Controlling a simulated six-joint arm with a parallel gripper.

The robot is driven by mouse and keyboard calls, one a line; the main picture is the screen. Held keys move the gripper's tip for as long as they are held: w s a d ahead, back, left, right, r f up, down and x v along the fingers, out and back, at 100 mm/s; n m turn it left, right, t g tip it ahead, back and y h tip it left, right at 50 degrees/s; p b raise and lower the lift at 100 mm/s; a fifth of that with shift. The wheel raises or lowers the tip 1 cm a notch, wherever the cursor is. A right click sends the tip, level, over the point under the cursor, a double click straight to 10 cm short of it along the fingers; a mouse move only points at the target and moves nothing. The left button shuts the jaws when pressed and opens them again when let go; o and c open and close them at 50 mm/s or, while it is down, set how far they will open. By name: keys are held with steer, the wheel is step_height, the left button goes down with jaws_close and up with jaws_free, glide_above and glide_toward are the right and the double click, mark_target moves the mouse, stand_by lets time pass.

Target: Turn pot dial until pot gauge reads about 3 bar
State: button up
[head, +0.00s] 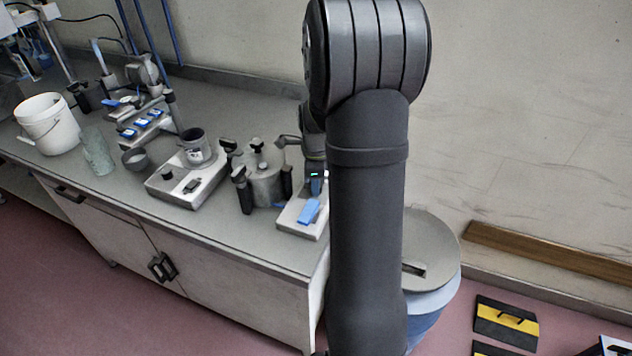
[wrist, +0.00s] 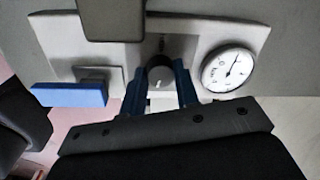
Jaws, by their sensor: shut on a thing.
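The pot dial (wrist: 160,74) is a round dark knob with a pale mark, on a light panel in the wrist view. My gripper (wrist: 160,88) has its blue fingers shut on the dial, one on each side. The pot gauge (wrist: 228,70) is a white round face with a dark rim, right of the dial. Its needle points up and slightly right in the picture; the scale numbers are too small to read surely. In the head view my arm hides the dial and gauge, and the panel (head: 296,222) shows only in part.
A blue lever (wrist: 70,95) sticks out left of the dial, close to my gripper. In the head view a metal pot (head: 265,184) with black clamps stands left of the panel. A grey device with a dark cup (head: 197,146) stands farther left. A lidded bin (head: 432,245) stands beside the bench.

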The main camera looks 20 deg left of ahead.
steer(key=m, duration=0.5)
steer(key=shift+w+m, duration=0.1)
steer(key=shift+m, duration=2.3)
steer(key=shift+h, duration=0.3)
steer(key=o, duration=1)
steer(key=shift+r, duration=0.15)
steer(key=r, duration=1.7)
steer(key=shift+s+a+r, duration=0.1)
steer(key=shift+s+a, duration=0.15)
steer(key=shift+s, duration=0.1)
